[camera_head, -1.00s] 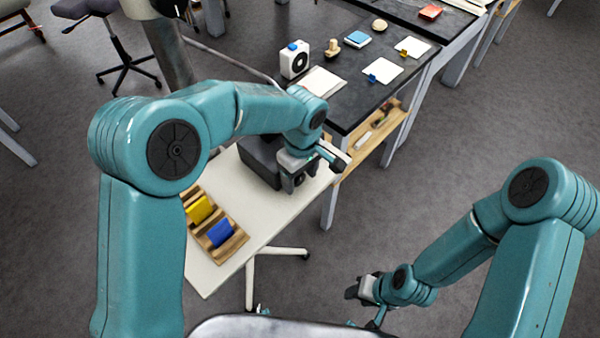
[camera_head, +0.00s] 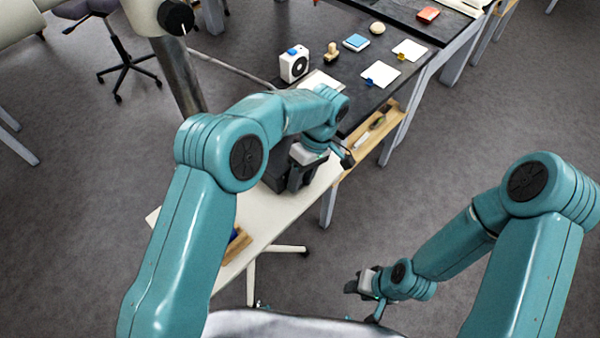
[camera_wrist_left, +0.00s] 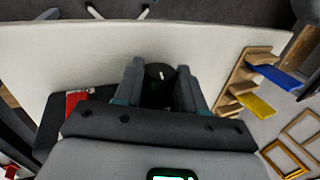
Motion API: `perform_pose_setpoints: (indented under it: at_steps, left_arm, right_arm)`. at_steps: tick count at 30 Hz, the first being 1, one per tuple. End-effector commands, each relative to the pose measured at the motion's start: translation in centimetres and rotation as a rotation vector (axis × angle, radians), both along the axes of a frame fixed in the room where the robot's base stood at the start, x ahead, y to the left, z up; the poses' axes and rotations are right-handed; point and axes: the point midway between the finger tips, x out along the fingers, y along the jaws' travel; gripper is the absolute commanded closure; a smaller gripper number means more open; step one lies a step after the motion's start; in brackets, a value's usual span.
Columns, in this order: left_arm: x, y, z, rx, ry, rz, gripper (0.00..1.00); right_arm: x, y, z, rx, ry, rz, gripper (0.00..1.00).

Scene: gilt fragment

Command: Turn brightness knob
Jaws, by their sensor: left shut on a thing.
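The brightness knob (camera_wrist_left: 160,74) is a dark round knob with a short white mark. In the left wrist view it sits between the two grey fingers of my left gripper (camera_wrist_left: 160,88), which is shut on it. In the head view, my left gripper (camera_head: 299,178) reaches down at the dark box (camera_head: 273,179) on the white table; the knob is hidden there. My right gripper (camera_head: 358,286) hangs low over the floor, away from the table; its finger gap is not clear.
A wooden rack (camera_head: 236,245) on the white table (camera_head: 275,222) is mostly behind my left arm. It holds blue (camera_wrist_left: 276,79) and yellow (camera_wrist_left: 257,106) pieces. A dark bench (camera_head: 400,80) with small objects stands behind. A white cylinder with another black knob (camera_head: 176,17) is upper left.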

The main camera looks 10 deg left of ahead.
Motion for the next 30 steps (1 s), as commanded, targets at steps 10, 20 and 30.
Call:
perform_pose_setpoints:
  at_steps: [10,20,30]
  left_arm:
    - [0.0,-0.1,0.1,0.009,0.014,-0.001,0.91]
    - [0.0,-0.1,0.1,0.01,0.014,0.0,0.35]
    - [0.2,0.5,1.7,0.01,0.014,0.0,0.35]
  right_arm:
    - [0.0,0.0,0.1,0.0,0.0,0.0,0.57]
    - [0.0,0.0,0.1,0.0,0.0,0.0,0.57]
    - [0.0,0.0,1.1,0.0,0.0,0.0,0.57]
